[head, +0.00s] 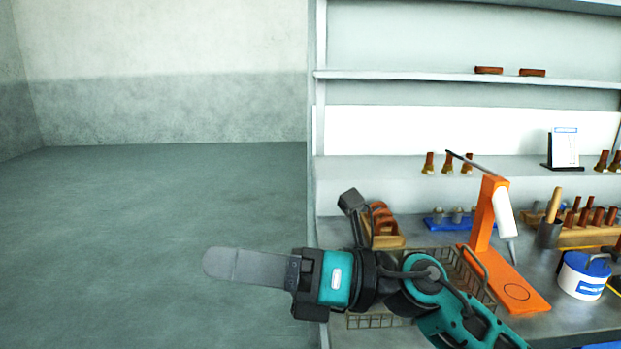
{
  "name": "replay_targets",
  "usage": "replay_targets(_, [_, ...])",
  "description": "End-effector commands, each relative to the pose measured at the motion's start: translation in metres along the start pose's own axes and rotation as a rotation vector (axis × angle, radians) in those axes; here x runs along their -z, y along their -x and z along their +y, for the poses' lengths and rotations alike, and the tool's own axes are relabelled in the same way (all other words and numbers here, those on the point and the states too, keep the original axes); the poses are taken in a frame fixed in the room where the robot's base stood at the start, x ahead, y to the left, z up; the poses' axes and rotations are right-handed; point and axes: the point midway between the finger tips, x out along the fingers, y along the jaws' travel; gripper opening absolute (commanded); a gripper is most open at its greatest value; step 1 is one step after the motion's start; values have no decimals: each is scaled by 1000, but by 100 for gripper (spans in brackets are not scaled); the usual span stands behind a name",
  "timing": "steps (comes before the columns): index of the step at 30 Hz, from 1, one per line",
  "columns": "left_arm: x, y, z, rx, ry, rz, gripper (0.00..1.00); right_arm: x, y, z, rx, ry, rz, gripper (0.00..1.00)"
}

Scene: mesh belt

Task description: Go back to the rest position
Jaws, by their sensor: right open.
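My right gripper (236,266) reaches in from the lower right and points left, level, over the open floor beside the shelf unit. It is seen from the side, so one finger hides the other. Nothing shows held in it, and it is open. My teal right arm covers part of the wire basket (372,320) on the counter. It is in front of the counter's left end; I cannot tell whether it touches the basket. My left gripper is not in view.
The counter holds an orange stand (507,283) with a white tool, a white-blue tub (584,276), a grey cup (548,234) and a wooden rack (386,240). A shelf (380,168) runs behind. The floor (150,220) at left is clear.

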Motion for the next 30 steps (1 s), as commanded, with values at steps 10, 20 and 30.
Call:
replay_targets(10, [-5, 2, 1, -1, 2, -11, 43, -59, 108, -42, 58, -703, -964, 85])
replay_targets(20, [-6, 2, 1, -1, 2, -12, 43, 65, 259, -108, 355, -1420, -1761, 85])
replay_targets(30, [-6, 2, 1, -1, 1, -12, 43, 229, 321, -74, 758, -1915, -2242, 85])
